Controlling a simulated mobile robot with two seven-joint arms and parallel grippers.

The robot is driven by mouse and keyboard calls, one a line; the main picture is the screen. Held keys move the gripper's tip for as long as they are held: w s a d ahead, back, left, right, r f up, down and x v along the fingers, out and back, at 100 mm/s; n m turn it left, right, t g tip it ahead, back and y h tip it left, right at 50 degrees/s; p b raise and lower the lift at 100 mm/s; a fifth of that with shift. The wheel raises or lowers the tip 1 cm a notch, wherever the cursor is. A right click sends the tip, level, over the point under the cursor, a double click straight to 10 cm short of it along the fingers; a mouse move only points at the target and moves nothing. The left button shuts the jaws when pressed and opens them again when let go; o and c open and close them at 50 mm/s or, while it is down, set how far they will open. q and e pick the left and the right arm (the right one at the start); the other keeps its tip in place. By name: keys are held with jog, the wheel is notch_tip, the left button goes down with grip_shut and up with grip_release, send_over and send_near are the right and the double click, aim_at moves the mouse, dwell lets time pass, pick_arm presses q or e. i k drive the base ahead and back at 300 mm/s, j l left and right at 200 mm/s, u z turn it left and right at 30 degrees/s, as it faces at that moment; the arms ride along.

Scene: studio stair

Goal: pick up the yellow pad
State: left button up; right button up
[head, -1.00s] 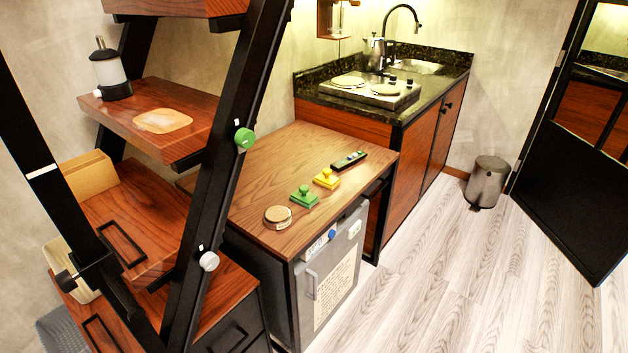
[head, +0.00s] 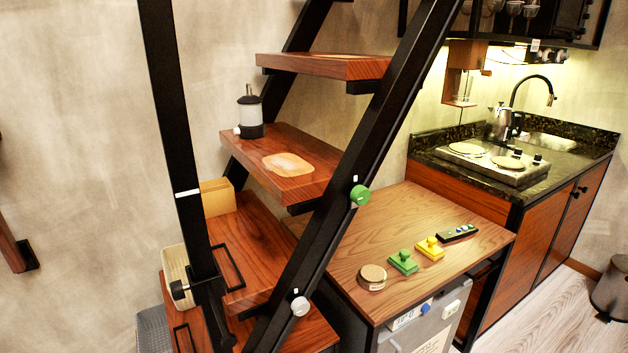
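The yellow pad (head: 430,248) lies on the wooden counter top (head: 375,221), near its front right part, with a small knob on top. A green pad (head: 404,262) of similar shape sits just left of it, a little nearer the front edge. A dark remote-like bar (head: 458,233) with coloured buttons lies to its right. A round tan disc (head: 372,277) lies further left. Neither of my grippers shows in the head view.
A black-framed wooden stair (head: 330,200) stands left of the counter, its post crossing in front of the counter's left side. A lantern (head: 250,115) stands on one step. A hob (head: 492,165) and kettle (head: 500,122) are at the back right.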

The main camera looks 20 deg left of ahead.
aim_at(428, 247)
jog(key=i+l, duration=0.3)
jog(key=l, duration=0.15)
jog(key=i+l, duration=0.35)
jog(key=i+l+u, duration=0.1)
jog(key=i+l, duration=0.2)
jog(key=l, duration=0.2)
jog(key=i+l, duration=0.3)
jog(key=l, duration=0.2)
jog(key=i+l, duration=0.3)
jog(key=l, duration=0.15)
jog(key=u, duration=0.05)
